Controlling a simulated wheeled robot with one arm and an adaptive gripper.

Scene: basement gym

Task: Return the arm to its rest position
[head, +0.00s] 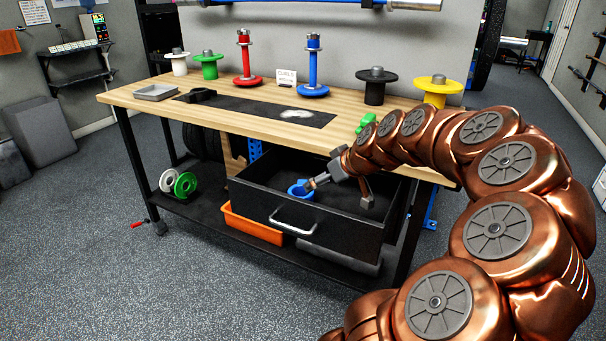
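My copper arm reaches in from the right. My gripper (339,190) is at its end, over the open black drawer (300,222) under the workbench. Its two fingers are spread apart with nothing visible between them. A small blue ring-shaped piece (296,190) is in the drawer, right beside the tip of the left finger. I cannot tell whether the finger touches it.
The wooden workbench (140,101) holds several coloured spools and weights, a grey tray (156,92) and a black mat (262,111). A green piece (366,123) sits near my arm. An orange bin (252,228) is on the lower shelf. Floor at front left is clear.

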